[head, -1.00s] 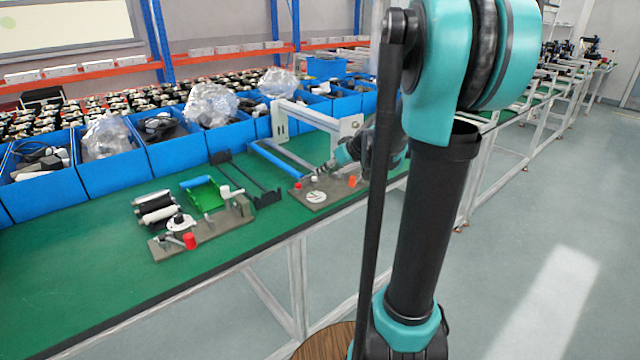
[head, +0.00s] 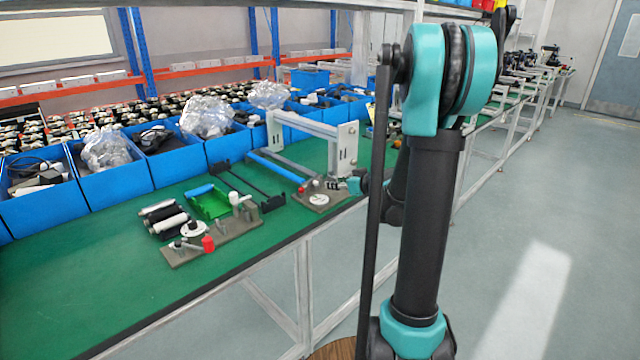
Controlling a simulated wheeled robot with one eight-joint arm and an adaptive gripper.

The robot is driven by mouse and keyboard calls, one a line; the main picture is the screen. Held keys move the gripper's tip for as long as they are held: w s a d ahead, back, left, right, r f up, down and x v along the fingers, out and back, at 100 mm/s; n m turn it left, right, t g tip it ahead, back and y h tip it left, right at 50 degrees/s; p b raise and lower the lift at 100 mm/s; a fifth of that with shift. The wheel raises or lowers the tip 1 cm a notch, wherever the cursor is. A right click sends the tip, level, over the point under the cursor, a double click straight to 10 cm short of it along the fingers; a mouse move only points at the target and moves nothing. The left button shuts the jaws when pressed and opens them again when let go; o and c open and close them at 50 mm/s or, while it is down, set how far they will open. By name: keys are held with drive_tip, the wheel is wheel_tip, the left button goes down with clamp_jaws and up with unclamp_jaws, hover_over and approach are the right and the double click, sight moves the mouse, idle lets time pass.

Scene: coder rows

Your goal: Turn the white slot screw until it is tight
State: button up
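A white round disc with a dark slot-like mark (head: 318,198), which looks like the slot screw, lies on the right-hand grey-brown board (head: 324,208) near the table's front edge. Whether it is tight cannot be seen. A small red part (head: 302,188) stands at the board's left side.
A second board (head: 222,243) to the left carries a white dial, a red knob (head: 208,244) and a white knob. A green tray (head: 212,207), black and white rollers and a grey frame (head: 347,150) stand nearby. Blue bins line the back. The green table's front left is clear.

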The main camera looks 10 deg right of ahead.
sight(316, 182)
drive_tip(key=x, duration=1)
drive_tip(key=shift+w+a+f, duration=0.15)
drive_tip(key=shift+w+f, duration=0.1)
drive_tip(key=shift+w, duration=0.05)
clamp_jaws()
